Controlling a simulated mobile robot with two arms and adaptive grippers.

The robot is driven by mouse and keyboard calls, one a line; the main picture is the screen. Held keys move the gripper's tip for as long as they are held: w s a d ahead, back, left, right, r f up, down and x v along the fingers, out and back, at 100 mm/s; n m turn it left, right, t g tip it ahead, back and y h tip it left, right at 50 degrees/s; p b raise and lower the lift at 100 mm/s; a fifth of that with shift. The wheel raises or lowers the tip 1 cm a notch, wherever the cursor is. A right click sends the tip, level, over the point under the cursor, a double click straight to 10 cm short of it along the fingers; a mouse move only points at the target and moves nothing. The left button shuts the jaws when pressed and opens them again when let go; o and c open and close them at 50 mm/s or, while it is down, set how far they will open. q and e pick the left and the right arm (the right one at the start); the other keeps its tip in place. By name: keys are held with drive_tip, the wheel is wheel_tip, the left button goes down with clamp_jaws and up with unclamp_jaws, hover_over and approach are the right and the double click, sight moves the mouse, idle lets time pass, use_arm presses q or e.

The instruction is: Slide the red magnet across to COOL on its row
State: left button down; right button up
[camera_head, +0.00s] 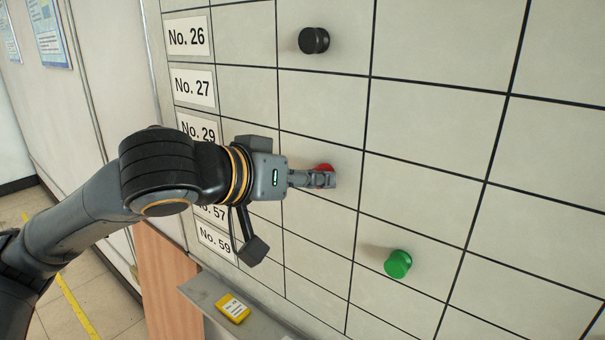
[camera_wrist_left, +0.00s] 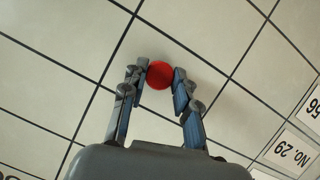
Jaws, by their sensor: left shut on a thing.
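The red magnet (camera_head: 324,168) sits on the gridded board (camera_head: 430,130), apparently in the No. 29 row, second cell right of the labels. My left gripper (camera_head: 326,180) reaches in from the left and is shut on it, partly hiding it in the head view. In the left wrist view the red magnet (camera_wrist_left: 160,75) sits between the two fingertips. The No. 29 label (camera_head: 198,130) is partly hidden by my arm. The column headings, COOL among them, are out of view. My right gripper is not in view.
A black magnet (camera_head: 314,40) is higher on the board in the same column. A green magnet (camera_head: 398,263) is lower, one column further right. The cells right of the red magnet look empty. A ledge (camera_head: 270,312) below holds a yellow object (camera_head: 233,308).

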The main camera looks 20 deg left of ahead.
use_arm(q)
drive_tip(key=shift+s+d+r+p, duration=0.1)
drive_tip(key=shift+s+d+p, duration=0.2)
drive_tip(key=shift+d, duration=0.65)
drive_tip(key=shift+s+d+f+p, duration=0.1)
drive_tip(key=shift+s+d+p, duration=0.2)
drive_tip(key=shift+d, duration=0.65)
drive_tip(key=shift+s+d+r+p, duration=0.15)
drive_tip(key=shift+s+d, duration=0.25)
drive_tip(key=shift+d, duration=0.55)
drive_tip(key=shift+s+d+p, duration=0.15)
drive_tip(key=shift+s+d, duration=0.15)
drive_tip(key=shift+d, duration=0.5)
drive_tip(key=shift+s+d+p, duration=0.15)
drive_tip(key=shift+s+d, duration=0.1)
drive_tip(key=shift+d, duration=0.5)
drive_tip(key=shift+s+d+p, duration=0.15)
drive_tip(key=shift+s+d, duration=0.15)
drive_tip(key=shift+d, duration=0.5)
drive_tip(key=shift+s+d, duration=0.25)
drive_tip(key=shift+d, duration=0.4)
drive_tip(key=shift+s+d, duration=0.2)
drive_tip(key=shift+d, duration=0.4)
drive_tip(key=c, duration=1.3)
unclamp_jaws()
drive_tip(key=o, duration=0.4)
drive_tip(key=shift+w, duration=0.15)
drive_tip(key=shift+c, duration=0.2)
